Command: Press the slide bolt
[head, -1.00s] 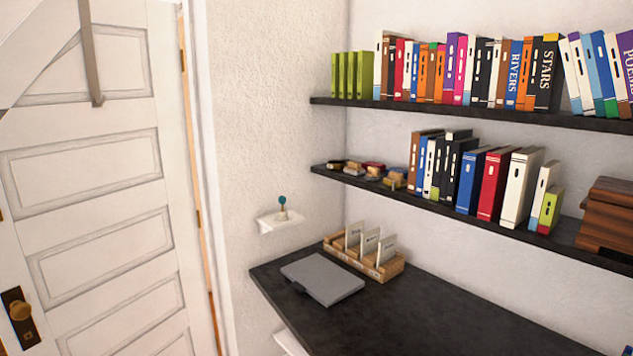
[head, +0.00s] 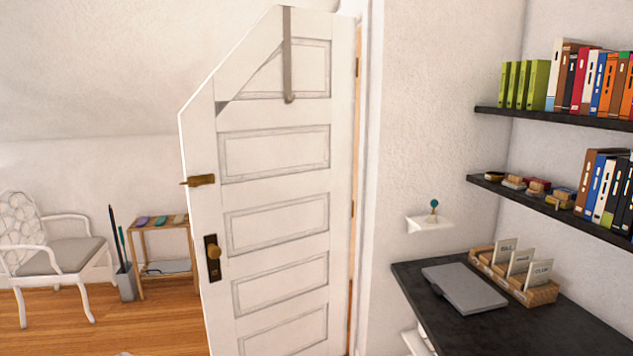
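A white panelled door (head: 278,184) with a slanted top corner stands in the middle of the head view. A small brass slide bolt (head: 199,181) is mounted at its left edge, above the knob, and its tip sticks out slightly past that edge. A brass knob (head: 214,252) on a dark plate sits below the bolt. My gripper is not in view.
A black desk (head: 440,325) with a grey laptop (head: 464,288) and a wooden card holder (head: 527,287) is at right, under dark book shelves (head: 560,118). A white chair (head: 55,250) and small wooden stand (head: 160,224) are at left. Wooden floor (head: 150,325) shows between stand and door.

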